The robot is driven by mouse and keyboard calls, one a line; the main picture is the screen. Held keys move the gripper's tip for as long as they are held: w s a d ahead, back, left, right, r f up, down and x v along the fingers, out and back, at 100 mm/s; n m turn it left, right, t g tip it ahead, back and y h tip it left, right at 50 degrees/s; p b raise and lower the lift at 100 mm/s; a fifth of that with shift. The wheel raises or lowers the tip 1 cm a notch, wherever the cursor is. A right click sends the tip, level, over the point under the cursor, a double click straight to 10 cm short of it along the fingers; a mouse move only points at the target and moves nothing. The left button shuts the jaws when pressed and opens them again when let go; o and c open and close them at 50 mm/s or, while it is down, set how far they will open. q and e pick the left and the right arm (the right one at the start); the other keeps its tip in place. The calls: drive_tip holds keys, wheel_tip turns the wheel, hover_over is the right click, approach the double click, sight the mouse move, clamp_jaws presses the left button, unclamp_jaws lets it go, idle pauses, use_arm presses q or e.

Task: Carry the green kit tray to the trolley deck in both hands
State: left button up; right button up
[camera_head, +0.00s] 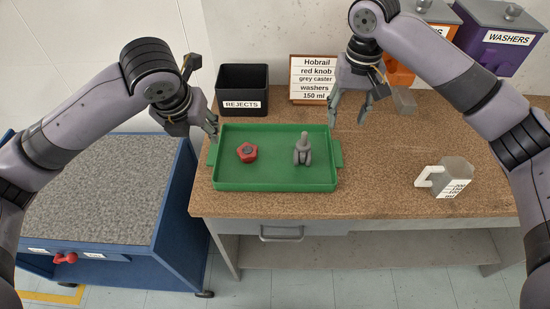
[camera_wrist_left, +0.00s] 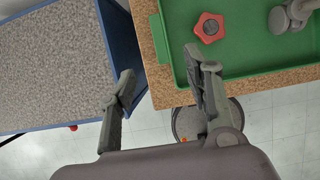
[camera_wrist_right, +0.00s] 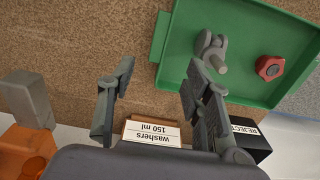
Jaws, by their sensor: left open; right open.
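The green kit tray (camera_head: 275,171) lies flat on the brown bench top, with a handle tab at each end. It holds a red knob (camera_head: 247,152) and a grey caster (camera_head: 302,150). The trolley deck (camera_head: 100,185) is grey and speckled, left of the bench. My left gripper (camera_head: 213,131) is open and empty by the tray's left end; its fingers (camera_wrist_left: 160,82) show in the left wrist view. My right gripper (camera_head: 347,116) is open and empty above the bench near the right end. In the right wrist view, the tray's right handle (camera_wrist_right: 159,37) is ahead of its fingers.
A black REJECTS bin (camera_head: 243,88) and a sign (camera_head: 312,78) stand behind the tray. A grey measuring jug (camera_head: 454,177) is on the right of the bench. Orange and purple washer bins (camera_head: 497,53) are at the back right. The trolley deck is bare where visible.

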sight(213, 151)
use_arm(q)
drive_tip(key=x, duration=1.3)
drive_tip(key=shift+w+f, duration=0.1)
drive_tip(key=shift+f, duration=0.1)
use_arm(e)
wheel_tip(213, 151, down, 14)
drive_tip(key=shift+r, duration=0.25)
use_arm(q)
clamp_jaws()
use_arm(e)
clamp_jaws()
use_arm(q)
drive_tip(key=shift+r, duration=0.1)
